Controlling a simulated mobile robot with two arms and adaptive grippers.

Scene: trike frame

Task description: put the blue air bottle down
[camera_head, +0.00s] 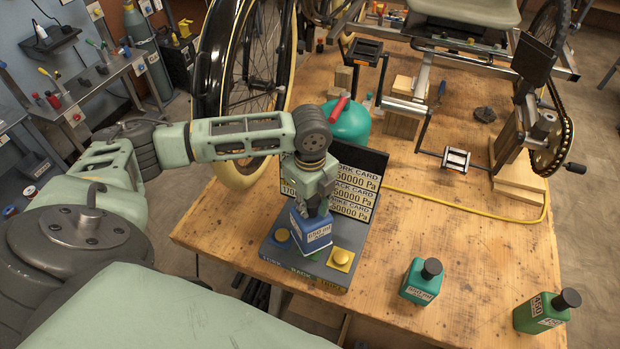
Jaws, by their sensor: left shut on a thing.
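The blue air bottle (309,236) is at the front-left of the wooden table, with a white label on its side. My left gripper (316,208) comes down on it from above and is shut on its top. The bottle is over a grey station (303,272) with coloured pads, and a yellow pad (341,258) shows to its right. I cannot tell whether the bottle's base touches the station. A dark panel with work-card readings (356,186) stands behind the bottle, partly hidden by my gripper. My right gripper is not in view.
A teal bottle (421,281) and a green bottle (546,311) stand at the table's front right. A teal tank (347,121), a wheel (246,80) and trike parts with pedals (455,159) are behind. A yellow hose (470,212) crosses the table. Bare wood lies right of the station.

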